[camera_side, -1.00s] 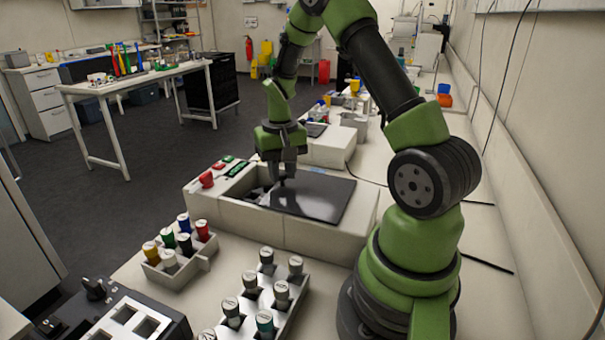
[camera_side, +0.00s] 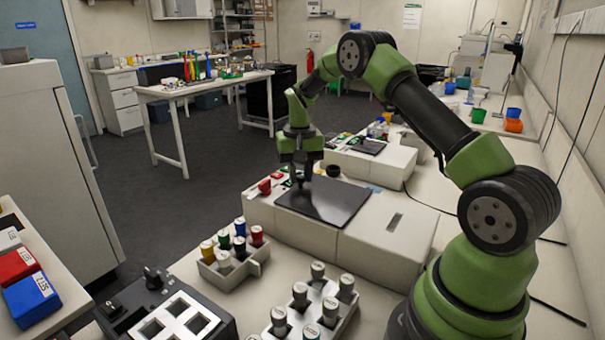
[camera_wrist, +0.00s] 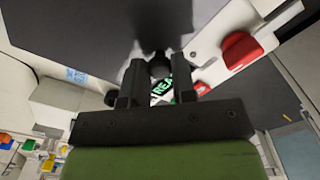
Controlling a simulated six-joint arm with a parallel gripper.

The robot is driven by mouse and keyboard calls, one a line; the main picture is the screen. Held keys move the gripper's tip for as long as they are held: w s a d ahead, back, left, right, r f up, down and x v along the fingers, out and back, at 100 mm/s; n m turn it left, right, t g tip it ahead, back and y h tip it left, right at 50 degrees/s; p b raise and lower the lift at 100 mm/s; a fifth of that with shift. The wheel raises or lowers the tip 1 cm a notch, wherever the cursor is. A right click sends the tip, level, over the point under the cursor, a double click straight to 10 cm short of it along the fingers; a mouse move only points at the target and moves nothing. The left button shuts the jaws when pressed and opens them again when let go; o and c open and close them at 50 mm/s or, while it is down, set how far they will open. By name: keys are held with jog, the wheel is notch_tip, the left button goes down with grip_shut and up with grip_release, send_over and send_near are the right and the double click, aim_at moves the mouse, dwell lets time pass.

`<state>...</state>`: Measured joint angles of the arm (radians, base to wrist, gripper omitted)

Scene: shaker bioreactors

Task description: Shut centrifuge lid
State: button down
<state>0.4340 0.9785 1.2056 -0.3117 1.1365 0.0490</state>
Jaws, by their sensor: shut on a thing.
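The centrifuge (camera_side: 385,238) is a pale box on the bench in the side view. Its dark flat lid (camera_side: 325,203) lies over the left part of the top, and the pale top to its right is bare with a slot. No opening shows beside the lid. My gripper (camera_side: 303,182) is at the lid's far left edge, pointing down. In the wrist view my gripper (camera_wrist: 160,70) has its fingers around a dark round knob (camera_wrist: 159,62) at the edge of the dark lid (camera_wrist: 90,25). The gripper is shut on this knob.
A red button (camera_side: 264,187) sits on the centrifuge's left panel, also in the wrist view (camera_wrist: 240,50) near a green-lettered display. A rack of coloured-cap tubes (camera_side: 228,262) and a second rack (camera_side: 310,315) stand in front. A similar machine (camera_side: 370,160) stands behind.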

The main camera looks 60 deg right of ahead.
jog(key=shift+w+a, duration=0.1)
jog(key=shift+w, duration=0.2)
jog(key=c, duration=1)
grip_release()
jog(key=shift+o, duration=0.3)
jog(key=shift+s, duration=0.1)
notch_tip(320, 180, up, 10)
